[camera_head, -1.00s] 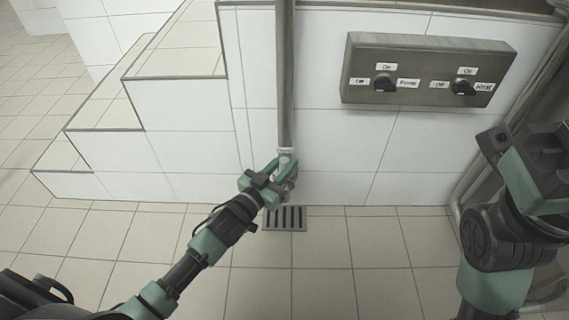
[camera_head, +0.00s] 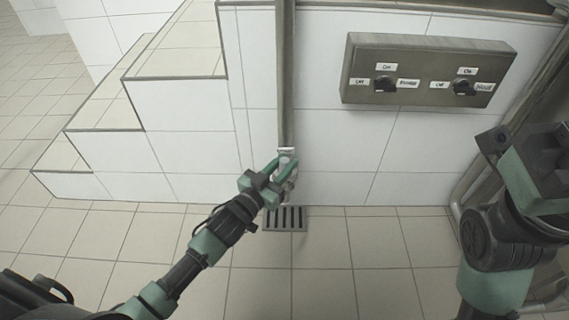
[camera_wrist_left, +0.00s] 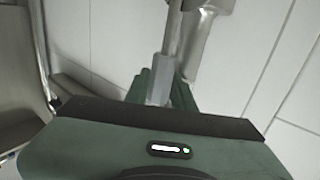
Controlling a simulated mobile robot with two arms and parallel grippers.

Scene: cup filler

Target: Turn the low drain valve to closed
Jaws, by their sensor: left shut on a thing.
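The low drain valve (camera_head: 287,152) sits at the bottom of the vertical grey pipe on the white tiled wall, just above the floor drain. My left gripper (camera_head: 283,165) is at the valve, shut on its handle. In the left wrist view the grey metal handle (camera_wrist_left: 160,88) shows between the green fingers, with the valve body (camera_wrist_left: 198,45) beside it. The fingers and handle hide each other partly, so the exact handle angle is hard to tell. My right gripper (camera_head: 530,160) is at the right side, well away from the valve; its fingertips do not show clearly.
A grey switch box (camera_head: 430,72) with two black knobs is on the wall to the upper right. A floor drain grate (camera_head: 285,218) lies below the valve. Tiled steps (camera_head: 105,118) rise at the left. Pipes (camera_head: 515,110) run at the right. The floor in front is clear.

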